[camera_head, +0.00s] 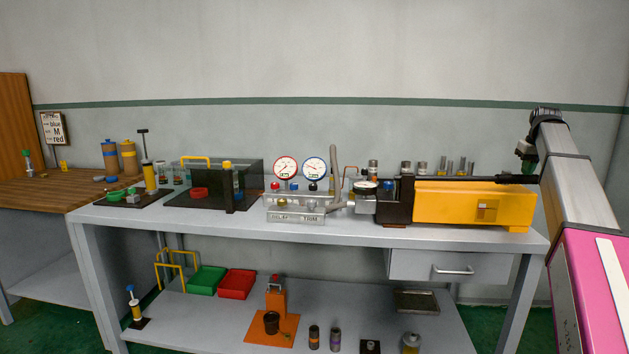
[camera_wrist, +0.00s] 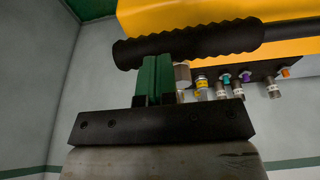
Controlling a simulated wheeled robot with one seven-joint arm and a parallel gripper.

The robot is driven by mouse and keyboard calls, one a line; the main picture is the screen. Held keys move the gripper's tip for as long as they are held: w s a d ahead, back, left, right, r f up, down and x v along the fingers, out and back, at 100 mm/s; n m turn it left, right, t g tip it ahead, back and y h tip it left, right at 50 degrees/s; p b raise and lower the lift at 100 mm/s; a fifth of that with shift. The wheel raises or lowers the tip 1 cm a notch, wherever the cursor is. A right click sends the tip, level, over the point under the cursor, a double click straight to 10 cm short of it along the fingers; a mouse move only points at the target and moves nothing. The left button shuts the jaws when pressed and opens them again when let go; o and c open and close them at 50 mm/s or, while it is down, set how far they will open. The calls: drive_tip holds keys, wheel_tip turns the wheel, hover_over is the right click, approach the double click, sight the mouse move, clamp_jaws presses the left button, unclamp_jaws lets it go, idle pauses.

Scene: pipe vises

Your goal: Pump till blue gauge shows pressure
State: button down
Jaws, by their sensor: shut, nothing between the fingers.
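The blue-rimmed gauge (camera_head: 314,168) stands right of the red-rimmed gauge (camera_head: 286,167) on a metal manifold block (camera_head: 294,206). Its needle is too small to read surely. A yellow pump body (camera_head: 460,203) sits at the bench's right. A black lever (camera_head: 480,178) lies nearly level along its top, with a ribbed grip at its right end. My gripper (camera_head: 526,168) is shut, its green fingers at that grip. In the wrist view the closed fingers (camera_wrist: 155,62) meet or nearly meet the ribbed grip (camera_wrist: 190,44); contact is unclear. The grip is not between them.
Several small fittings (camera_wrist: 245,77) stand behind the pump. A hose (camera_head: 335,170) rises beside the gauges. A drawer (camera_head: 451,267) hangs under the bench's right end. The lower shelf holds a green bin (camera_head: 206,279), a red bin (camera_head: 237,283) and an orange stand (camera_head: 275,302).

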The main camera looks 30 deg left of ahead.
drive_tip(key=r, duration=0.5)
drive_tip(key=shift+a+r, duration=0.2)
drive_tip(key=shift+a, duration=0.1)
wheel_tip(320, 180, up, 8)
drive_tip(key=a, duration=0.2)
drive_tip(key=shift+s, duration=0.35)
drive_tip(key=shift+a, duration=0.1)
wheel_tip(320, 180, down, 6)
drive_tip(key=d, duration=0.1)
drive_tip(key=shift+w+d, duration=0.2)
drive_tip(key=shift+d, duration=0.05)
idle(0.5)
